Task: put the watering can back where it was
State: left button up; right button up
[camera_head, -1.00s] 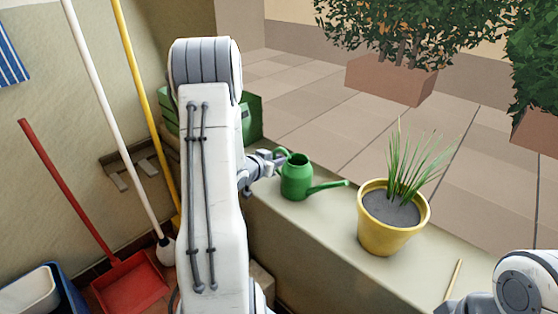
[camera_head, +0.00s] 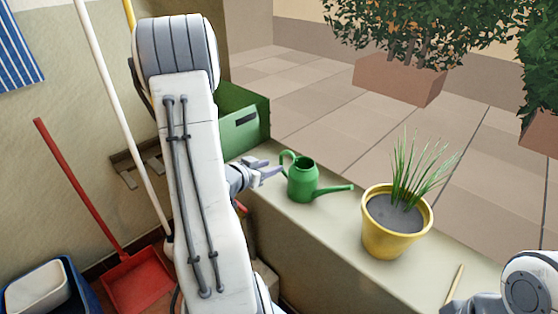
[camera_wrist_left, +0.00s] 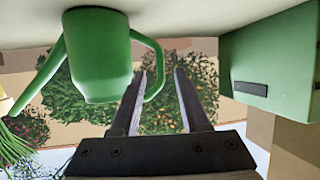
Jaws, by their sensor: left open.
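The green watering can (camera_head: 302,184) stands upright on the pale ledge (camera_head: 325,222), its spout pointing right and its handle on the left. My left gripper (camera_head: 272,169) is open and empty, just left of the handle, with a small gap showing. In the left wrist view, which is upside down, the can (camera_wrist_left: 96,55) is at upper left. Its handle overlaps the line of one finger of the open left gripper (camera_wrist_left: 162,74). My right arm shows only in part at the lower right of the head view; its gripper is out of view.
A green crate (camera_head: 245,112) stands behind my left arm, also in the wrist view (camera_wrist_left: 272,65). A yellow pot (camera_head: 390,240) with a grassy plant is right of the can. A thin stick (camera_head: 455,281) lies on the ledge. Broom handles and a red dustpan (camera_head: 137,281) are at left.

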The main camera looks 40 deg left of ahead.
pick_arm(q)
jog(key=v, duration=0.2)
jog(key=shift+s+r, duration=0.1)
jog(key=shift+s, duration=0.15)
jog(key=shift+s, duration=0.1)
dwell(0.4)
